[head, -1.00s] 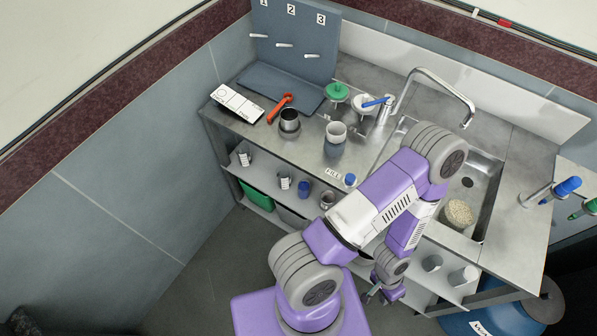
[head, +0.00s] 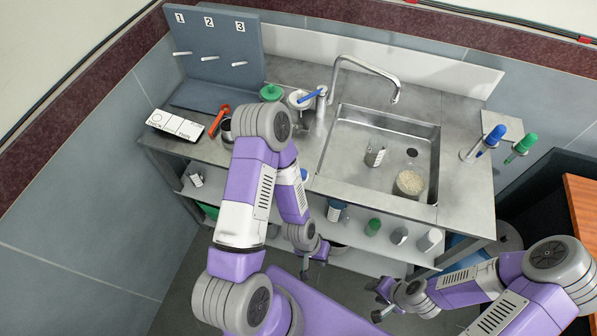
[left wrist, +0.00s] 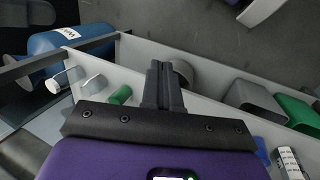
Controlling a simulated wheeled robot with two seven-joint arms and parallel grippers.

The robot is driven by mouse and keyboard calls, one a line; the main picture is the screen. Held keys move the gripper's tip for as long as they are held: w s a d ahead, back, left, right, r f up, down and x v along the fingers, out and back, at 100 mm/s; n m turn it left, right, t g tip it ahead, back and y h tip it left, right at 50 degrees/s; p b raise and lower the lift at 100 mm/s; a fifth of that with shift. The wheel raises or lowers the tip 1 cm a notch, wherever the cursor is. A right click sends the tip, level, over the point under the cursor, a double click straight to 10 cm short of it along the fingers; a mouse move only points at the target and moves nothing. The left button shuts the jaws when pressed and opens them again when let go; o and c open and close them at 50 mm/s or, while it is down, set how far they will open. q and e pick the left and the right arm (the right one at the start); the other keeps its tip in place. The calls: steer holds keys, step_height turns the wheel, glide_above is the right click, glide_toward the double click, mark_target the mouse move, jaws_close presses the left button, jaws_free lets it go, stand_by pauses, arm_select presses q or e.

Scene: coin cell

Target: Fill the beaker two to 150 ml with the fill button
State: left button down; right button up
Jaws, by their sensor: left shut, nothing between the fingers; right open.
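A small marked beaker (head: 375,155) stands in the sink. I cannot read which is beaker two. A blue-topped piece (head: 304,174), possibly the fill button, shows at the counter's front edge, partly behind my left arm; its label is hidden. My left gripper (head: 322,252) is shut and empty in front of the shelves, seen also in the left wrist view (left wrist: 163,80). My right gripper (head: 380,302) is open, low at right.
The steel sink (head: 330,165) has a tall curved tap (head: 365,62) and a dish of pale grains (head: 409,183). Blue (head: 488,140) and green (head: 522,145) handles stand at right.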

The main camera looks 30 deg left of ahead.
arm_select(q)
steer(key=w+a+r+n+t+p, duration=0.2)
steer(key=w+a+r+n, duration=0.3)
steer(key=r, duration=0.5)
steer(key=w+a+r+n+t+h+p, duration=0.1)
steer(key=w+a+r+n+t+p, duration=0.1)
steer(key=w+a+r+n, duration=0.3)
steer(key=w+a+r+n+t+p, duration=0.2)
steer(key=w+a+r+n, duration=0.3)
steer(key=r, duration=0.9)
steer(key=shift+a+r+n+h+p, duration=0.4)
steer(key=shift+a+n+p, duration=0.2)
steer(key=shift+a+p, duration=0.25)
steer(key=shift+d+f, duration=0.1)
steer(key=shift+f, duration=0.1)
steer(key=b, duration=0.7)
glide_above(302, 174)
steer(key=f, duration=0.7)
steer(key=shift+s+a+f, duration=0.2)
steer(key=shift+a+f, duration=0.05)
steer(key=shift+a, duration=0.15)
steer(key=shift+f+b, duration=0.5)
steer(key=shift+f, duration=0.1)
steer(key=shift+f+b, duration=0.4)
steer(key=shift+b, duration=0.15)
